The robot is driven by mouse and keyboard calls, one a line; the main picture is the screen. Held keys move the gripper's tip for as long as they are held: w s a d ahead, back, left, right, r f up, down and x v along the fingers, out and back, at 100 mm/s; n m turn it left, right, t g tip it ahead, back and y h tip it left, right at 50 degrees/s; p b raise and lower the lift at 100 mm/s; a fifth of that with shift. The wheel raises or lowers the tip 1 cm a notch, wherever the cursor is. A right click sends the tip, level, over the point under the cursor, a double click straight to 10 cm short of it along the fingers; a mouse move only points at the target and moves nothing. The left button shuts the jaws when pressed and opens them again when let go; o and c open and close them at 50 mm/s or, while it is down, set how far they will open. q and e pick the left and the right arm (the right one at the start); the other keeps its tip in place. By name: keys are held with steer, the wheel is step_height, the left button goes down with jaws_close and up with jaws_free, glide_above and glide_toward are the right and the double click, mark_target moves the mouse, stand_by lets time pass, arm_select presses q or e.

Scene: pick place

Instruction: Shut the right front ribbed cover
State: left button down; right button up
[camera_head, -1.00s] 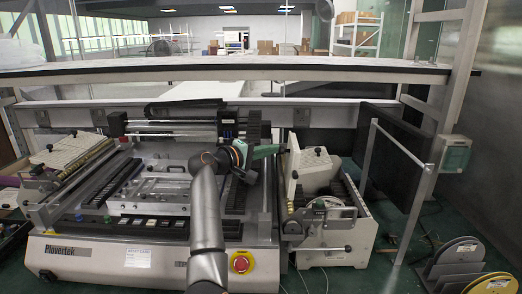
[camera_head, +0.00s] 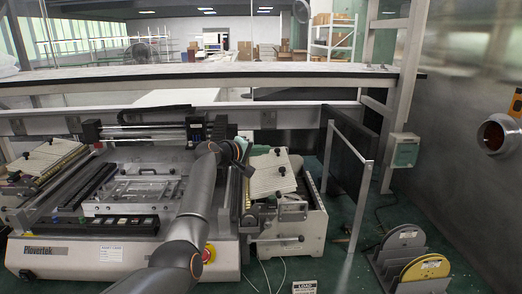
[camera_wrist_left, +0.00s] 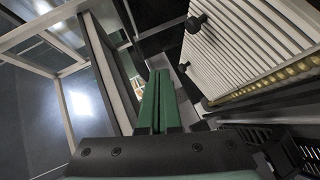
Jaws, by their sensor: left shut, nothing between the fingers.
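The right front ribbed cover (camera_head: 266,178) is a cream, ribbed panel with black knobs, on the machine's right feeder unit (camera_head: 293,230). It lies tilted over the unit with its ribbed face up; I cannot tell if it is fully seated. My left gripper (camera_head: 247,140) is at the cover's upper left, partly hidden. Its green fingers (camera_wrist_left: 158,100) are shut and empty, with the cover to their right and apparently apart from it. My right gripper is out of view.
A similar ribbed cover (camera_head: 50,158) lies at the machine's left. A dark panel in a metal frame (camera_head: 350,150) stands to the right. Reels (camera_head: 405,250) sit on the floor at the right. A red stop button (camera_head: 208,253) is on the machine front, by my arm.

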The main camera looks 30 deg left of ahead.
mark_target(282, 178)
arm_select(q)
steer(key=d, duration=0.1)
steer(key=w+d+f, duration=0.1)
steer(key=shift+w+d+f, duration=0.35)
steer(key=shift+d, duration=0.05)
steer(key=shift+w+d+f, duration=0.5)
steer(key=shift+d+f, duration=0.2)
steer(key=shift+d, duration=0.05)
steer(key=shift+w+d+f+m+g+y, duration=0.3)
steer(key=shift+d+f+m+g, duration=0.1)
steer(key=shift+d+f+g, duration=0.25)
steer(key=shift+a+f, duration=0.1)
steer(key=s+d+r+p, duration=0.1)
steer(key=s+r+p, duration=0.1)
steer(key=r, duration=0.3)
steer(key=s+d+r+p, duration=0.1)
steer(key=s+r, duration=0.3)
steer(key=r, duration=0.2)
steer(key=shift+s+p, duration=0.25)
steer(key=shift+p, duration=0.15)
steer(key=shift+d, duration=0.1)
